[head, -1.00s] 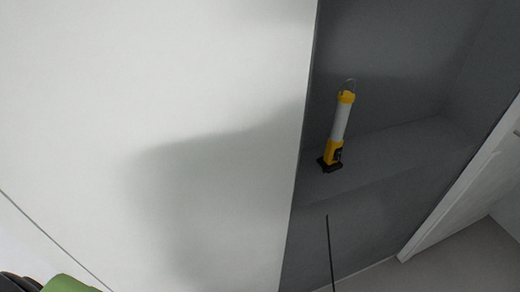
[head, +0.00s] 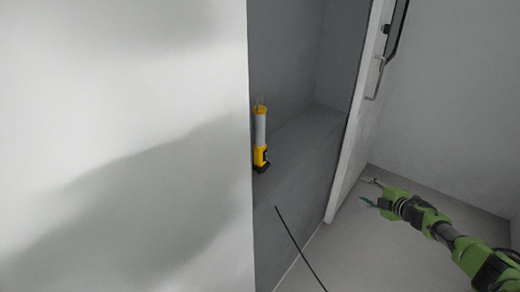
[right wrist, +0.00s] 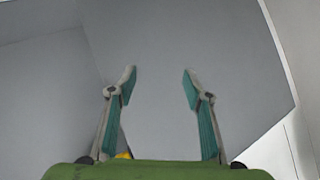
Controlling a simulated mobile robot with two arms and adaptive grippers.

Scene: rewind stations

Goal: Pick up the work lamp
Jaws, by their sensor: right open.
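The work lamp (head: 261,138) stands upright on a grey ledge (head: 300,140) inside a recess, in the head view. It has a yellow top and base, a white tube, a wire hook on top and a black foot. The white wall edge is close on its left. My right gripper (head: 370,191) is open and empty, low and to the right of the lamp, apart from it. In the right wrist view the open fingers (right wrist: 160,85) have nothing between them. A small yellow patch (right wrist: 125,155) shows low there, mostly hidden; I cannot tell what it is. My left gripper is not in view.
A large white wall panel (head: 120,140) fills the left. A white door (head: 358,120) with a handle stands at the recess's right side. A thin black rod (head: 300,248) shows below the ledge. The grey floor (head: 400,260) at lower right is bare.

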